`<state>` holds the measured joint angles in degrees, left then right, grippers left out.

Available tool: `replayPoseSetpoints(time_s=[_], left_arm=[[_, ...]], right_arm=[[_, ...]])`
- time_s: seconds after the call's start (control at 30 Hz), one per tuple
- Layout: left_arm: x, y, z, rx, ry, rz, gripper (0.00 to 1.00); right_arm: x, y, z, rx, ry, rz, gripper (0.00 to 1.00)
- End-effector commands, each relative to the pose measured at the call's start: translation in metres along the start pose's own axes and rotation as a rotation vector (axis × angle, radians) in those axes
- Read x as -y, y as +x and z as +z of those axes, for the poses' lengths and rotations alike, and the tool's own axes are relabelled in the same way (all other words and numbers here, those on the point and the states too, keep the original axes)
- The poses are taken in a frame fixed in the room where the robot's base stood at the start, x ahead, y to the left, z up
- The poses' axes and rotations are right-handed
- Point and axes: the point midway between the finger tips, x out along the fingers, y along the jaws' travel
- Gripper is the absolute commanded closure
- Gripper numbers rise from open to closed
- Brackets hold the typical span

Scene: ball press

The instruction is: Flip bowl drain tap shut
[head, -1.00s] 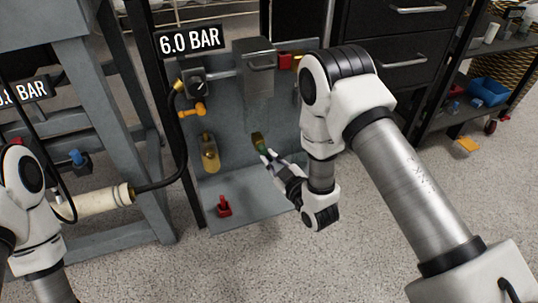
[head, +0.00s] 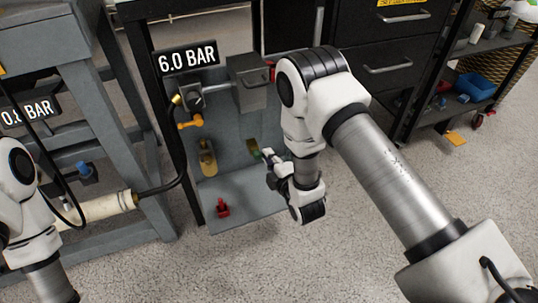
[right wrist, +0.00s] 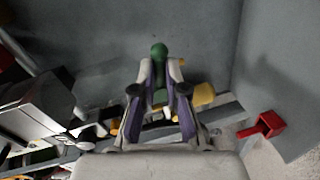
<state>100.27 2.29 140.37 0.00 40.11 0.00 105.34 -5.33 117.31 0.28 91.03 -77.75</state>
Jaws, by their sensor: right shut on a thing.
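The green-handled tap (head: 254,147) sits low on the grey back panel, to the right of the brass bowl-shaped fitting (head: 208,160). My right gripper (head: 267,155) is at it. In the right wrist view, my right gripper (right wrist: 159,78) is shut on the green handle (right wrist: 159,50), whose round end sticks out beyond the fingertips. The tap's body is largely hidden by the fingers there, so I cannot tell its exact position. My left arm shows at the left edge of the head view; its gripper is out of view.
An orange handle (head: 191,122) and a gauge sign (head: 187,58) are above. A cream cylinder (head: 108,208) with a black hose is left. The floor in front is clear.

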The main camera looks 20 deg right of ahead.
Motion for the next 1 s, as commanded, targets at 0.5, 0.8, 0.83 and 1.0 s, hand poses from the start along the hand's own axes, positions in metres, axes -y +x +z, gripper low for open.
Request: replayPoseSetpoints(time_s=[0.5,0.8,0.83,1.0], left_arm=[[-0.0001,-0.0105,0.0,0.0,0.0,0.0,0.6],[-0.0001,-0.0105,0.0,0.0,0.0,0.0,0.6],[-0.0001,-0.0105,0.0,0.0,0.0,0.0,0.6],[-0.0001,-0.0105,0.0,0.0,0.0,0.0,0.6]], right_arm=[[-0.0058,-0.001,-0.0015,0.038,-0.19,-0.001,1.0],[-0.0057,-0.0009,-0.0013,0.039,-0.195,-0.001,1.0],[-0.0058,-0.0009,-0.0014,0.039,-0.195,-0.001,1.0],[-0.0058,-0.0009,-0.0014,0.039,-0.194,-0.001,0.63]])
